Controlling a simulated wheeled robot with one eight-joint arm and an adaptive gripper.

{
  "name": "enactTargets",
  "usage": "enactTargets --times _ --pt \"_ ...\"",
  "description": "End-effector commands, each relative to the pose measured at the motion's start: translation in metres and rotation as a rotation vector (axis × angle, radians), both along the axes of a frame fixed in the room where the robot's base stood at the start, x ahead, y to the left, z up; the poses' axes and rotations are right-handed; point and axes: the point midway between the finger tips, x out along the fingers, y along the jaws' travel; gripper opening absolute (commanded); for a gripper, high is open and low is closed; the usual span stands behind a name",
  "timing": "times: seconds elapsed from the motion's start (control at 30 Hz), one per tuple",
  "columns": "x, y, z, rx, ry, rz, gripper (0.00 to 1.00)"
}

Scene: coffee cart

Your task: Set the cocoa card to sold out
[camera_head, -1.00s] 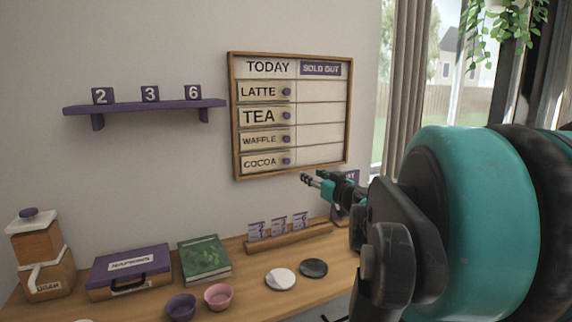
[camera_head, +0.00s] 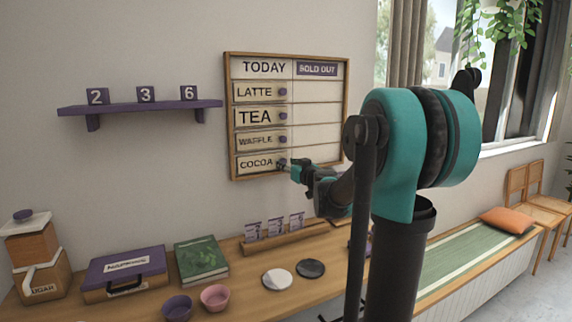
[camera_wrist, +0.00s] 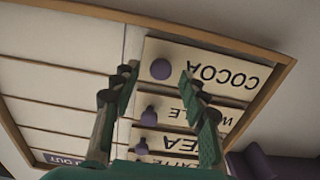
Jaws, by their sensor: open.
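The menu board (camera_head: 320,173) hangs on the wall with a TODAY column at left and a SOLD OUT column (camera_head: 317,69) at right. The cocoa card (camera_head: 254,163) is in the bottom row of the TODAY column, with a round purple knob at its right end. In the wrist view the cocoa card (camera_wrist: 225,72) appears upside down, and its purple knob (camera_wrist: 161,69) shows between my fingers. My gripper (camera_head: 285,166) is open at the knob, with one finger on each side of it in the wrist view. I cannot tell whether the fingers touch it.
The latte (camera_head: 254,92), tea (camera_head: 255,116) and waffle (camera_head: 254,140) cards sit above in the TODAY column. The SOLD OUT column's slots are empty. A counter below holds a card rack (camera_head: 285,240), bowls and a book. A purple shelf (camera_head: 140,108) is at left.

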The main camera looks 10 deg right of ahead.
Motion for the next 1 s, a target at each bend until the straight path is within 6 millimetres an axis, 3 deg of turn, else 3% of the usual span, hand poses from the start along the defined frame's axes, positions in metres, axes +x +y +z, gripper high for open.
enactTargets --times 0.17,0.47,0.8,1.0 --pt "0.0105 0.0042 -0.0002 0.0 0.0 0.001 0.44" --pt "0.0116 0.0043 -0.0002 0.0 0.0 0.001 0.43" --pt "0.0116 0.0042 -0.0001 0.0 0.0 0.001 0.0" --pt "0.0115 0.0041 -0.0001 0.0 0.0 0.001 0.0"
